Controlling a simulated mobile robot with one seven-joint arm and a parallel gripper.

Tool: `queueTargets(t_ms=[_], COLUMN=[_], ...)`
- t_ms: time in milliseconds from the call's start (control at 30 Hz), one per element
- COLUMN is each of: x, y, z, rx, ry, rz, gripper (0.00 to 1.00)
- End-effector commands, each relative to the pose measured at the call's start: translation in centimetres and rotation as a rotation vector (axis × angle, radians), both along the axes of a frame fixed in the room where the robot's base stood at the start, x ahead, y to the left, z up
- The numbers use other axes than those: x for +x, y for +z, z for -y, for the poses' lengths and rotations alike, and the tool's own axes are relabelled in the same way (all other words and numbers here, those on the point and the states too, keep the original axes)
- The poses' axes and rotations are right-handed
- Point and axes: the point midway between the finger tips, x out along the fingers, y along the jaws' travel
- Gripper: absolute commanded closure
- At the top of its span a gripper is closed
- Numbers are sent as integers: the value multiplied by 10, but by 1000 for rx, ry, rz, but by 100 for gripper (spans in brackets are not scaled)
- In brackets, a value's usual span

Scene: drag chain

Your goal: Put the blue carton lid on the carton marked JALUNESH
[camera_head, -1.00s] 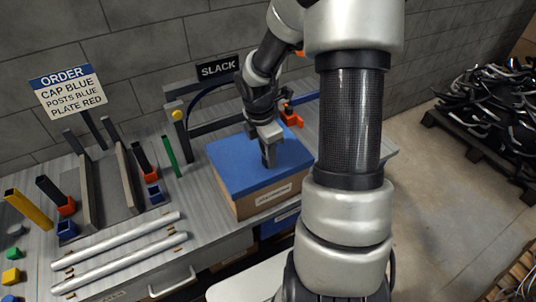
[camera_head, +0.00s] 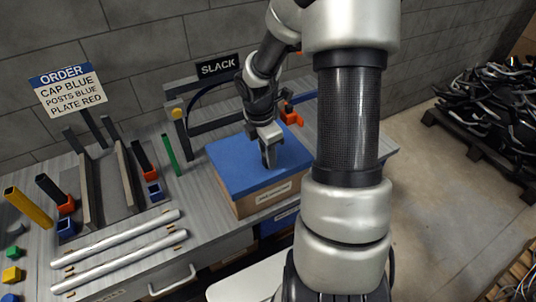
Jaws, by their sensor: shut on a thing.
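The blue carton lid (camera_head: 228,167) lies flat over the top of a brown cardboard carton (camera_head: 250,207) on the grey workbench. The carton's front has a white label, too small to read for certain. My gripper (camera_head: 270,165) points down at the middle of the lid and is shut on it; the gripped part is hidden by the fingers. The lid looks level with the carton's edges on the visible front and left sides. The far right of the lid and carton is hidden behind my arm.
An order sign (camera_head: 67,91) and a SLACK sign (camera_head: 218,66) stand at the back. A green post (camera_head: 170,155) stands left of the carton. Two silver rods (camera_head: 120,250) lie front left. Dark posts and orange and blue brackets stand farther left.

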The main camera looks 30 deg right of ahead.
Motion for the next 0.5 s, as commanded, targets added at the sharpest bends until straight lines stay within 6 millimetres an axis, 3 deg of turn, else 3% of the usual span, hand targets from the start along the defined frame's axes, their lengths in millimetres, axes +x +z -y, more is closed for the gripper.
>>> queueTargets(t_ms=[500], x=[0], y=[-14], z=[0], rx=[0], ry=[0], rz=[0], gripper=[100])
